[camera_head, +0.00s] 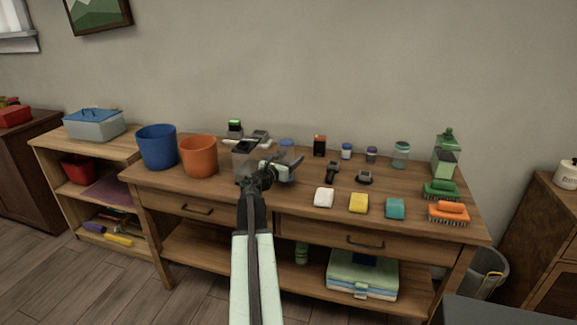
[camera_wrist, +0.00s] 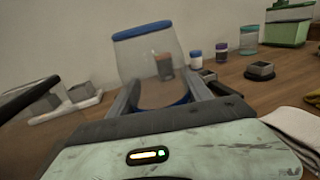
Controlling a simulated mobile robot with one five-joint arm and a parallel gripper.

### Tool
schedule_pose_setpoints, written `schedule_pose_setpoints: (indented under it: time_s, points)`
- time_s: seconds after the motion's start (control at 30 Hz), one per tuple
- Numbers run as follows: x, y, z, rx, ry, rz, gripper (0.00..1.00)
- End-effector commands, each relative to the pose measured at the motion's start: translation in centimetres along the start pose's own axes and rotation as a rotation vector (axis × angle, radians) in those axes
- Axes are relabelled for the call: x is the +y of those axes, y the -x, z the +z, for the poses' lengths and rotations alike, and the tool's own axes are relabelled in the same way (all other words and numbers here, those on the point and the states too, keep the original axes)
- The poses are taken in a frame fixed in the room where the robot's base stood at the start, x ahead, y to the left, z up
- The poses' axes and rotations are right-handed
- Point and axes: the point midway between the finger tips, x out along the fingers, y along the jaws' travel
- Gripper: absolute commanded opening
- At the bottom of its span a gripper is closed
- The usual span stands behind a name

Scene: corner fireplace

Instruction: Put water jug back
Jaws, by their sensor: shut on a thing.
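The water jug (camera_wrist: 138,68) is a clear vessel with a blue rim at the top and a blue base. In the wrist view it stands between the two fingers of my gripper (camera_wrist: 163,98), which is shut on it. It looks slightly tilted in that view. In the head view only the jug's blue top (camera_head: 287,142) shows clearly, behind my gripper (camera_head: 284,168); most of its body is hidden. I cannot tell whether its base touches the wooden workbench (camera_head: 280,197).
Left of my gripper are an orange bucket (camera_head: 198,157) and a blue bucket (camera_head: 157,148). Small jars, a black-and-orange box (camera_head: 320,146) and a green container (camera_head: 446,157) line the back. Cloths (camera_head: 358,203) and brushes (camera_head: 448,212) lie front right. Bare wood shows between them.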

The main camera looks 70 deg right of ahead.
Motion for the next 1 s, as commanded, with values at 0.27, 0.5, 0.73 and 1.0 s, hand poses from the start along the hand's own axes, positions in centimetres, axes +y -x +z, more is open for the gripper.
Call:
schedule_pose_setpoints:
  time_s: [0.27, 0.5, 0.73, 1.0]
  points:
    - [0.2, 0.2, -2.0, 0.0, 0.0, 0.003, 0.06]
    - [0.2, 0.1, -2.4, 0.0, 0.0, 0.002, 0.63]
    - [0.0, 0.0, -2.3, 0.0, 0.0, 0.0, 0.79]
    - [-0.1, 1.1, -2.0, 0.0, 0.0, 0.0, 0.79]
